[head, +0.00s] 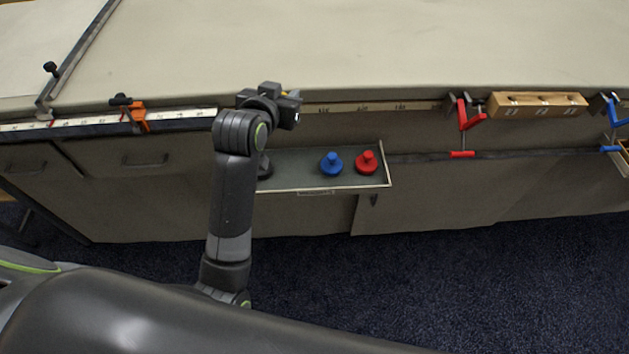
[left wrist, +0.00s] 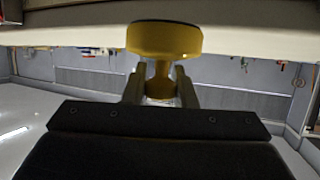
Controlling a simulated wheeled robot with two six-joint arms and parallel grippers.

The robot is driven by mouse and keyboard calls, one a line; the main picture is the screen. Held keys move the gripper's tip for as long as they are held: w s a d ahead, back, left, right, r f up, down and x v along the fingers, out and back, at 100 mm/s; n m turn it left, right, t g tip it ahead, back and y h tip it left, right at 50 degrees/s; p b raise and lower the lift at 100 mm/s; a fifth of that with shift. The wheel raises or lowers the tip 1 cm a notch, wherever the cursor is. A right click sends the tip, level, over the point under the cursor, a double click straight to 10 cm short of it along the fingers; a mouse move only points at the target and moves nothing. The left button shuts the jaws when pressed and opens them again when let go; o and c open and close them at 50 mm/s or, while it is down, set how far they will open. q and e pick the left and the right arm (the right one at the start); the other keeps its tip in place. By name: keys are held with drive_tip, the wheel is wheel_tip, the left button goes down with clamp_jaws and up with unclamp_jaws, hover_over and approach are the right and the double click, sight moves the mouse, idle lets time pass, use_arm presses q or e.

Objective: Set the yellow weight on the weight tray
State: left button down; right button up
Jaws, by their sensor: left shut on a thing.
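The yellow weight (left wrist: 165,40) shows large in the left wrist view, with a wide head and a narrow neck. My left gripper (left wrist: 160,88) is shut on its neck. The weight tray (head: 300,180) is a shallow tray at the front of the table. A blue weight (head: 331,163), a red weight (head: 366,162) and a dark weight (head: 264,167), partly hidden by my arm, stand in it. My right gripper is not in view.
An orange clamp (head: 137,115) sits on the ruler strip (head: 185,117) at the left. Red clamps (head: 463,125), a wooden block (head: 538,104) and a blue clamp (head: 612,125) are at the right. The tabletop (head: 350,50) is largely bare.

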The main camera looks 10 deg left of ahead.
use_arm(q)
drive_tip(key=b, duration=0.7)
hover_over(298, 166)
wheel_tip(298, 166, down, 13)
wheel_tip(298, 166, down, 10)
drive_tip(key=shift+f+b, duration=0.1)
drive_tip(key=shift+b, duration=0.65)
drive_tip(key=c, duration=1.2)
unclamp_jaws()
drive_tip(key=shift+f, duration=0.1)
drive_tip(key=shift+r, duration=0.2)
drive_tip(key=p+v, duration=0.1)
drive_tip(key=v, duration=0.9)
drive_tip(key=shift+s+a, duration=0.15)
drive_tip(key=shift+a, duration=0.05)
drive_tip(key=shift+p+v, duration=0.35)
drive_tip(key=shift+v, duration=0.5)
